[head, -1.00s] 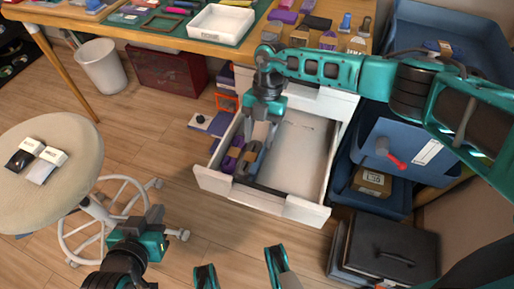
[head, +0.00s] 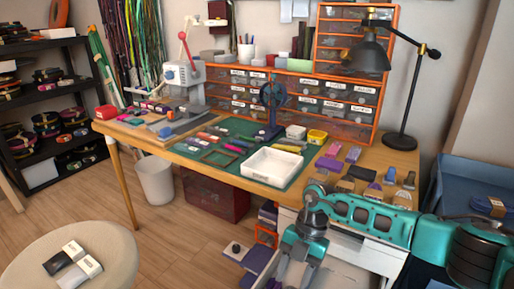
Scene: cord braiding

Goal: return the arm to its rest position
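My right arm comes in from the right edge, with a teal forearm reaching left across the front of the desk. My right gripper (head: 294,274) hangs downward at the bottom of the head view, over the open white drawer (head: 352,268). Its fingers look spread apart with nothing seen between them, though their tips run to the bottom edge of the picture. My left gripper is out of view. Most of the drawer's inside is cut off or hidden.
The wooden desk (head: 405,160) carries a green mat, a white tray (head: 271,167), a braiding device (head: 272,100), small bobbins and a black lamp (head: 370,55). A round stool (head: 105,255) stands at lower left. A blue bin (head: 480,185) stands at right.

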